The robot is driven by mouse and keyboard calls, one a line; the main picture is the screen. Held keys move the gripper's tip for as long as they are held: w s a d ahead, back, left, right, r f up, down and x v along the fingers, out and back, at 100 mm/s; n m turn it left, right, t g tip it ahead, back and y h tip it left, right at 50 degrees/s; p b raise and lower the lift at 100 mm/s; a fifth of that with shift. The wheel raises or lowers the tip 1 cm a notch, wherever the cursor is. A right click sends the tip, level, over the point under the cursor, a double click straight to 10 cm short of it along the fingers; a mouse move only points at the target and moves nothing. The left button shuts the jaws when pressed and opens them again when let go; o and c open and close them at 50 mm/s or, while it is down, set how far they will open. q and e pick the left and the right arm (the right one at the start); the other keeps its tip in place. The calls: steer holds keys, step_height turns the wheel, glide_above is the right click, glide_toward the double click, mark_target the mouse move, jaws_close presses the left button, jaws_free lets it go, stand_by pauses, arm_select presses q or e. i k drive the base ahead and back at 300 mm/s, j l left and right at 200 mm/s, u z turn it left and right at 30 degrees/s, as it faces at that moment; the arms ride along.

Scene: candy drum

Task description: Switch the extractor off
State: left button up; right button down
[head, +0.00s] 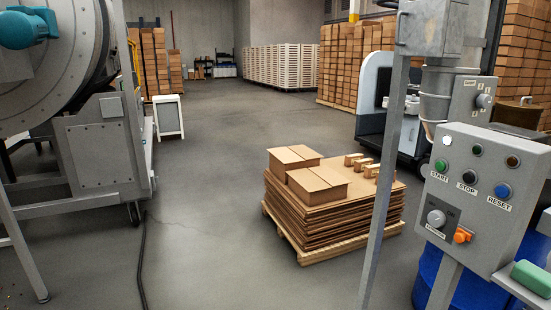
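A grey control panel (475,205) stands at the right. It has a green START button (440,165), a black STOP button (469,177) and a blue RESET button (502,190). Below START is a grey rotary knob (436,218) with small markings and a label I cannot read. An orange part (462,235) sits beside it. Behind the panel, a smaller grey box (470,100) has its own rotary knob (484,100), with small labels too blurred to read. I cannot tell which control is the extractor's. Neither gripper is in view.
A grey post (385,190) stands left of the panel. A pallet of flat cardboard (330,210) lies on the floor. A large drum machine (60,70) stands at the left. A blue barrel (428,280) is below the panel. The middle floor (215,200) is largely clear.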

mark_target(436, 219)
steer(key=z, duration=1.25)
